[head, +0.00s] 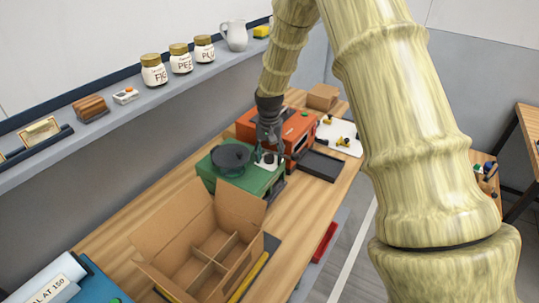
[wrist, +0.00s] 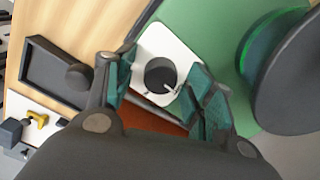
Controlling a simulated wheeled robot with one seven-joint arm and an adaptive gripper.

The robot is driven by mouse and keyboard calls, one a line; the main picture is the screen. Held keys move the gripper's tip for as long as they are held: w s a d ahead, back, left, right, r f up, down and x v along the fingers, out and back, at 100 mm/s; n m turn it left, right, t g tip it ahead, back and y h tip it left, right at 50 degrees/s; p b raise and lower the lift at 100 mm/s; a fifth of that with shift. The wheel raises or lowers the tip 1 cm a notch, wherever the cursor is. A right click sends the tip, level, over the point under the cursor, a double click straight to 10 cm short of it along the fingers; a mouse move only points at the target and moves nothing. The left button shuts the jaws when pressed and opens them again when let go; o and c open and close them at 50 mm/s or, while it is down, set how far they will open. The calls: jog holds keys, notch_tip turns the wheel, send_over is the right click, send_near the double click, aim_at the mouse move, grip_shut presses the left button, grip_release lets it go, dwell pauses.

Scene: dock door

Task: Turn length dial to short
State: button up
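The dial (wrist: 160,75) is a dark round knob with a white pointer line on a white plate (wrist: 178,47), set on top of a green machine (head: 258,184). In the wrist view the pointer points toward the lower right; no lettering on the plate is readable. My gripper (head: 267,158) is above the plate, fingers pointing down. In the wrist view my gripper (wrist: 163,85) has its two teal-padded fingers apart, one on each side of the dial. I see a gap between the fingers and the knob. In the head view the gripper mostly hides the dial.
A dark round reel (head: 231,157) stands on the green machine beside the dial. An orange machine (head: 297,130) stands just behind. A divided cardboard box (head: 165,225) is in front, and a dark tray (head: 321,165) lies to the right. A shelf with jars (head: 154,71) runs along the wall.

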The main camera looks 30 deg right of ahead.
aim_at(270, 156)
jog(key=shift+r, duration=0.2)
notch_tip(270, 156, up, 12)
dwell(0.6)
jog(key=shift+d+f, duration=0.1)
jog(key=shift+f, duration=0.05)
